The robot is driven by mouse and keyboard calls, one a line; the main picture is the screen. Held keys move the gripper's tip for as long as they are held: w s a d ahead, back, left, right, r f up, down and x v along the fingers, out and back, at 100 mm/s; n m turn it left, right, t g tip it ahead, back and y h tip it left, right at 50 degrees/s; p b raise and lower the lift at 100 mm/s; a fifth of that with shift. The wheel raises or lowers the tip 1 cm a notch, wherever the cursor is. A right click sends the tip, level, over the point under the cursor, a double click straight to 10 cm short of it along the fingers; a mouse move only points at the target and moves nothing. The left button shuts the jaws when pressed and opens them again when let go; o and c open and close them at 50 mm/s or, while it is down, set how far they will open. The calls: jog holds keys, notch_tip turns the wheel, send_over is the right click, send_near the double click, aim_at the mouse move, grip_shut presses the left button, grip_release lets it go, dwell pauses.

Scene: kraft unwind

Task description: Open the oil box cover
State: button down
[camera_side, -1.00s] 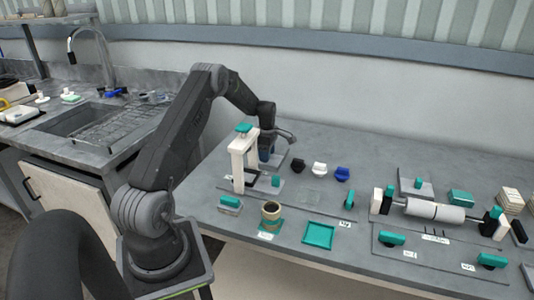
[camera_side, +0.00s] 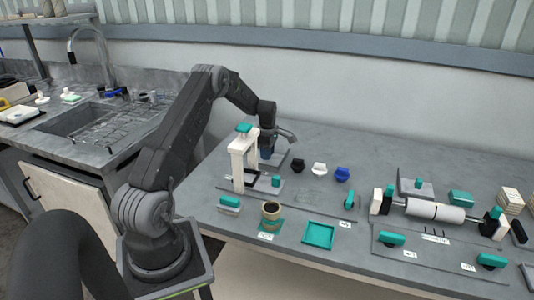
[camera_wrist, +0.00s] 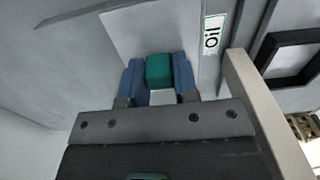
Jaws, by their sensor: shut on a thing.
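In the wrist view my gripper (camera_wrist: 157,75) has its two blue fingers on either side of a teal block-shaped handle (camera_wrist: 159,68) and is shut on it. The handle stands on a light grey flat panel, the oil box cover (camera_wrist: 140,32). A white label reading "oil" (camera_wrist: 212,33) lies just right of the cover. In the side view my gripper (camera_side: 266,154) points down behind a white upright frame. The handle is hidden there, and I cannot tell whether the cover is raised.
The white frame (camera_side: 237,165) with a teal top stands close in front of my gripper. Black, white and blue small pieces (camera_side: 319,169) sit to the right. A brown-rimmed cup (camera_side: 270,210) and a teal tray (camera_side: 319,235) are nearer the front. A roller (camera_side: 435,211) lies far right.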

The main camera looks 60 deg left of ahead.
jog(key=shift+w+a, duration=2.6)
jog(key=c, duration=0.9)
grip_release()
jog(key=shift+r, duration=0.1)
notch_tip(320, 180, up, 14)
jog(key=shift+f, duration=0.15)
